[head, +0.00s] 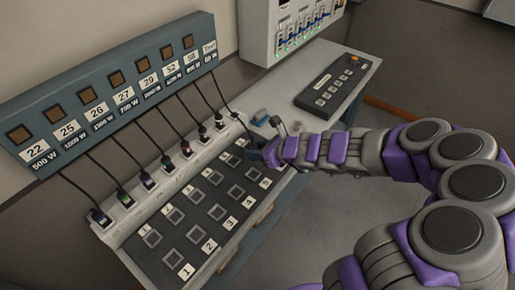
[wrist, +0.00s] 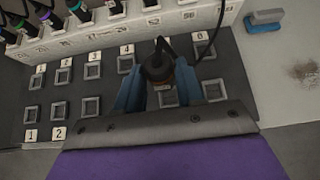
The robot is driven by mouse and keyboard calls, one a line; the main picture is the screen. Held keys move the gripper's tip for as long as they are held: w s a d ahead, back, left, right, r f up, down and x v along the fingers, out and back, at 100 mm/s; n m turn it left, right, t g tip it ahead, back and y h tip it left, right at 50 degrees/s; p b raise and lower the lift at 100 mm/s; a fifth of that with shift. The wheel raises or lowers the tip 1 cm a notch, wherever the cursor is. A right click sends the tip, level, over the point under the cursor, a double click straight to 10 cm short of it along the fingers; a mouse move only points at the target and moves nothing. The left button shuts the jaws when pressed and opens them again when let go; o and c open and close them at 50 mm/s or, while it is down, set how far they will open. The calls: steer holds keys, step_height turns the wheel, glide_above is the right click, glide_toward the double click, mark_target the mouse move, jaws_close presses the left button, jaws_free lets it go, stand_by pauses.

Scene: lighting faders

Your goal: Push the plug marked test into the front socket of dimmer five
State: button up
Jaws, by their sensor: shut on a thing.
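My gripper (wrist: 158,82) is shut on a dark plug (wrist: 157,66) with a copper-coloured ring and a black cord from its top. The plug is between the blue fingers, roughly upright. It hangs over the right part of the dark dimmer panel (head: 142,262). In the wrist view a front-row socket (wrist: 167,98), fifth from the left, shows partly between the fingers, just below the plug. In the head view the front socket of dimmer five (head: 253,174) shows just left of my gripper (head: 262,154). The plug's tip and its marking are hidden.
Several other plugs (head: 123,198) stand in a pale strip behind the panel, their cords rising to a labelled wattage box (head: 75,105). A blue-and-grey block (wrist: 265,20) lies right of the panel. A button console (head: 330,82) lies farther off.

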steer(key=shift+f+b, duration=1.85)
steer(key=shift+f, duration=1)
steer(key=shift+f, duration=0.3)
steer(key=shift+f, duration=0.45)
steer(key=shift+f, duration=1.4)
stand_by(0.8)
steer(key=o, duration=1.3)
steer(key=shift+c, duration=0.2)
steer(key=shift+r, duration=0.1)
